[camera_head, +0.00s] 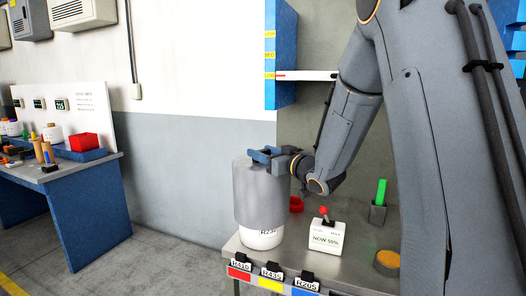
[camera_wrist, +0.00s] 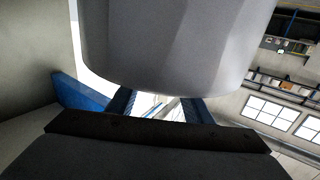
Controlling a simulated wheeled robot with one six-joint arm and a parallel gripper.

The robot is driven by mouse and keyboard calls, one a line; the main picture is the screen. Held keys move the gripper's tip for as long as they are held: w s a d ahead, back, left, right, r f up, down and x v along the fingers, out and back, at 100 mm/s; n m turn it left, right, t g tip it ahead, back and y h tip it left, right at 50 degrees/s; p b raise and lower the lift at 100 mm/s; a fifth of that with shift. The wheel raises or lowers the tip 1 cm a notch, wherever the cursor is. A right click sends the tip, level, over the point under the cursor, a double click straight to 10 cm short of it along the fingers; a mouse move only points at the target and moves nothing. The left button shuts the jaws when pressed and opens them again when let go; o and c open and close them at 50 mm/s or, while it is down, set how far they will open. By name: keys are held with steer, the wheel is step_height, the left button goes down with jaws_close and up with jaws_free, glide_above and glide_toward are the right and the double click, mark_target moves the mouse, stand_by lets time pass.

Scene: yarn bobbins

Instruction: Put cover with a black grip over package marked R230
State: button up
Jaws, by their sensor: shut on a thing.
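The grey cylindrical cover (camera_head: 260,192) is upright over a white package (camera_head: 262,240) near the left end of the bench. The package's lower part shows below the cover's rim. In the wrist view the cover (camera_wrist: 180,45) fills the upper middle, in front of my blue fingers (camera_wrist: 160,105).
The bench (camera_head: 348,262) holds a white box (camera_head: 325,238) with a red knob, a red item (camera_head: 296,204), a green stick (camera_head: 381,191) in a dark holder and an orange-brown disc (camera_head: 388,259). Coloured labels line its front edge. A blue table (camera_head: 92,200) stands at far left.

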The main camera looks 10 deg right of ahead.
mark_target(281, 188)
steer(key=shift+f+b, duration=2.75)
steer(key=shift+f, duration=1.95)
steer(key=o, duration=1.5)
steer(key=shift+s, duration=0.1)
steer(key=b+v, duration=0.2)
steer(key=v, duration=0.5)
steer(key=shift+s+d, duration=0.15)
steer(key=shift+s, duration=0.15)
